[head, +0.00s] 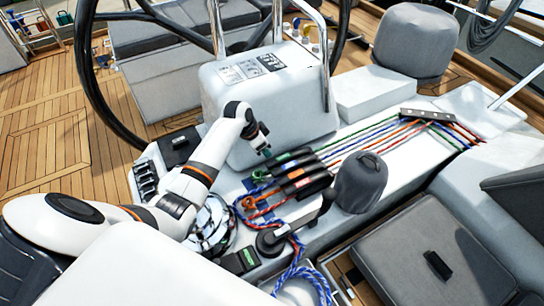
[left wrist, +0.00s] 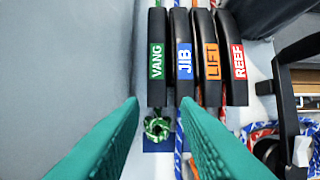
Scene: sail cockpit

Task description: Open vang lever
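The vang lever (left wrist: 156,60) is a black handle with a green VANG label, leftmost in the clutch row in the left wrist view. It lies down level with its neighbours. It also shows in the head view (head: 292,155) at the row's far side. A green rope (left wrist: 157,128) comes out below its end. My left gripper (left wrist: 160,106) is open and empty, its teal fingers spread on either side of the vang lever's near end, with the jib lever's end also close to the right finger. In the head view my left gripper (head: 266,150) is above the row's left end. Contact cannot be told.
The jib (left wrist: 183,60), lift (left wrist: 208,60) and reef (left wrist: 236,60) levers stand close on the right. A grey covered winch (head: 361,182) is right of the clutches. The white console (head: 262,95) rises behind my left gripper. Coiled ropes (head: 212,225) lie in front.

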